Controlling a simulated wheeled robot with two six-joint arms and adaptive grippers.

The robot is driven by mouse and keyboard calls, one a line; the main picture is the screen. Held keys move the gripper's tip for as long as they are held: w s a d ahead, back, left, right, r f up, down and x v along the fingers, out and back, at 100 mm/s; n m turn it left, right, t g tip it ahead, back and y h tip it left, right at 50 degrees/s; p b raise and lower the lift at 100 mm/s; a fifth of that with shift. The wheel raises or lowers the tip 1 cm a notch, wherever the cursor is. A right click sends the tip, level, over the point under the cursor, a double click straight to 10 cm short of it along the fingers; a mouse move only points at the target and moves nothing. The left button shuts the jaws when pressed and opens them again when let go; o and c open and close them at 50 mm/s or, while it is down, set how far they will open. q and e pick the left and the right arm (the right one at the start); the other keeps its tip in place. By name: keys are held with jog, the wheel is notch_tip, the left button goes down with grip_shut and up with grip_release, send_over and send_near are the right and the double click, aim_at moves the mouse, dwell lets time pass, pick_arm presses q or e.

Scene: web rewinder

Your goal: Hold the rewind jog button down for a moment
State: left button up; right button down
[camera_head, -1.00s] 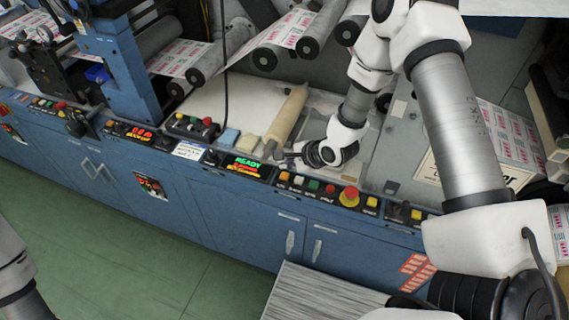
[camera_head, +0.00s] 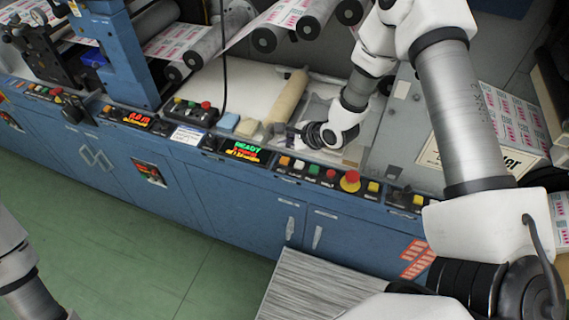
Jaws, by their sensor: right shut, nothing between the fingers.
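My right gripper (camera_head: 275,130) is shut and empty, pointing left behind the row's left end, near the tan roll, apart from the buttons. My left gripper is out of view; only its arm shows at lower left.
A lit display (camera_head: 246,150) reads READY. A tan roll (camera_head: 287,98), a blue sponge (camera_head: 228,122) and a black control box (camera_head: 192,112) lie on the worktop. A grey striped stack (camera_head: 325,290) stands in front. Green floor is clear at left.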

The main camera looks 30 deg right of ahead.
aim_at(286, 161)
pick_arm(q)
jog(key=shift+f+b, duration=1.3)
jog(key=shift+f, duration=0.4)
pick_arm(e)
jog(key=shift+f, duration=2.15)
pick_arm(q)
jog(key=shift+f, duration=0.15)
pick_arm(e)
jog(key=shift+f, duration=0.1)
pick_arm(q)
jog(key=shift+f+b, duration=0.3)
jog(key=shift+b, duration=0.1)
pick_arm(e)
jog(key=shift+f, duration=0.3)
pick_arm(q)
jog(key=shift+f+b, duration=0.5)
pick_arm(e)
jog(key=shift+f, duration=0.5)
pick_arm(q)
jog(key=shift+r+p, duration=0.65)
pick_arm(e)
jog(key=shift+r, duration=0.95)
notch_tip(286, 161, up, 5)
jog(key=p, duration=0.3)
jog(key=shift+p, duration=0.3)
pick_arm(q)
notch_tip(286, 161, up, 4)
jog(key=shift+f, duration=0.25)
